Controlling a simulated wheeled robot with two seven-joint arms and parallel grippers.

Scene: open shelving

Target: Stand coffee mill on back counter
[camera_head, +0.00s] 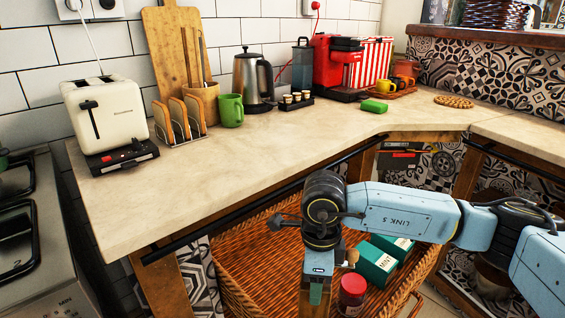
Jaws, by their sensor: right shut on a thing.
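My right gripper (316,292) points down over the wicker basket below the counter, in the lower middle of the head view. It is shut on a brown, wood-coloured thing (304,300) that shows only in part behind the fingers and runs to the picture's bottom edge. A small tan knob (352,258) shows just right of the gripper. This may be the coffee mill, but too much is hidden to be sure. The back counter (230,178) is pale stone and lies above and behind the gripper. My left gripper is not in view.
The basket (235,262) holds teal boxes (376,262) and a red-lidded jar (352,290). A black rail (290,188) runs along the counter front.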

